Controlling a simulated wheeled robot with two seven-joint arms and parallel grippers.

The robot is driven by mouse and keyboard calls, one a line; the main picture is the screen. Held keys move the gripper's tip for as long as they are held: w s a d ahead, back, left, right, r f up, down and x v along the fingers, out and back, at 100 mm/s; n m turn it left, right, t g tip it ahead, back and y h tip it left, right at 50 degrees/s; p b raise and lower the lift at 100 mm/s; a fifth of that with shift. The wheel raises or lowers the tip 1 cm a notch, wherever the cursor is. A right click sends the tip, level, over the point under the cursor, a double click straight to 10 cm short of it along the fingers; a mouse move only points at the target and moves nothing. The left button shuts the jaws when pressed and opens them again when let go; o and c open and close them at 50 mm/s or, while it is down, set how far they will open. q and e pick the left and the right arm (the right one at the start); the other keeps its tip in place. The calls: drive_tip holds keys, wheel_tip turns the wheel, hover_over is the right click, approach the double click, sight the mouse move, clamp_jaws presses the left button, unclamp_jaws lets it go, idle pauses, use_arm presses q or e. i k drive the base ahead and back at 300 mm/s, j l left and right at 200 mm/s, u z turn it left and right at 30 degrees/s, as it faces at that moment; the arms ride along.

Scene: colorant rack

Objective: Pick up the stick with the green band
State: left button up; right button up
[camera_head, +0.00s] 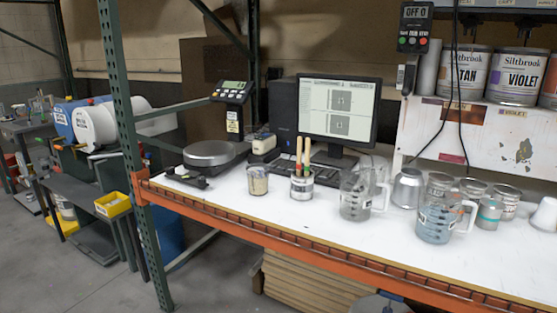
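Upright wooden sticks (299,152) stand close together in a small labelled can (302,188) on the white bench top, in front of the keyboard. Their lower ends are hidden inside the can. Neither of my grippers shows in the head view.
A cup of pale material (258,181) stands left of the can, and a clear jug (356,197) stands to its right. Another jug (436,220) and several metal cups are farther right. A scale (208,154) and monitor (338,112) stand behind. An orange beam (250,233) edges the bench.

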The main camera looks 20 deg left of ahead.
sight(308, 140)
drive_tip(key=i+j+u, duration=0.25)
drive_tip(key=i+j, duration=0.55)
drive_tip(key=i, duration=0.1)
